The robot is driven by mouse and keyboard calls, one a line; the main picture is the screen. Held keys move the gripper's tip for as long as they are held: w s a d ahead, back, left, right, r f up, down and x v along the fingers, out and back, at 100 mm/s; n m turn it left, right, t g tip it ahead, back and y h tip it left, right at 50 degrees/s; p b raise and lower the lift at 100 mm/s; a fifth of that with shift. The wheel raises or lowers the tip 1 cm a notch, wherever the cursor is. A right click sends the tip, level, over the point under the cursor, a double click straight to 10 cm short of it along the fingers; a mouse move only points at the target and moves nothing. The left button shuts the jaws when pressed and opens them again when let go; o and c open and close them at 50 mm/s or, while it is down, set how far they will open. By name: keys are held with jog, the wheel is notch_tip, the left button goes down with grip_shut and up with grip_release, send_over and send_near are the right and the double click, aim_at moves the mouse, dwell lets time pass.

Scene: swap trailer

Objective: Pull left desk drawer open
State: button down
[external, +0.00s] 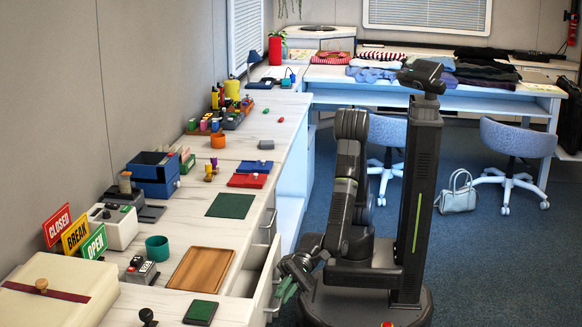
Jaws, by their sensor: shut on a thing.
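The left desk drawer (265,277) is in the near part of the white desk (225,228). It is pulled out, with its pale front panel standing away from the desk and part of its inside showing. My gripper (282,292) is low at the front of this drawer, shut on its handle. The handle itself is mostly hidden by the fingers. My arm reaches down to it from the right.
A wooden tray (201,269), green mat (231,205) and teal cup (157,247) stand on the desk above the drawer. A white handbag (457,193) and blue chairs (517,140) are to the right.

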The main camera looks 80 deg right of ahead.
jog(key=s, duration=1.6)
jog(key=shift+s+b, duration=0.3)
jog(key=shift+s, duration=0.05)
jog(key=c, duration=1.5)
grip_release()
jog(key=p+v, duration=0.2)
jog(key=v, duration=1.1)
jog(key=shift+d, duration=0.35)
jog(key=shift+s+r, duration=0.1)
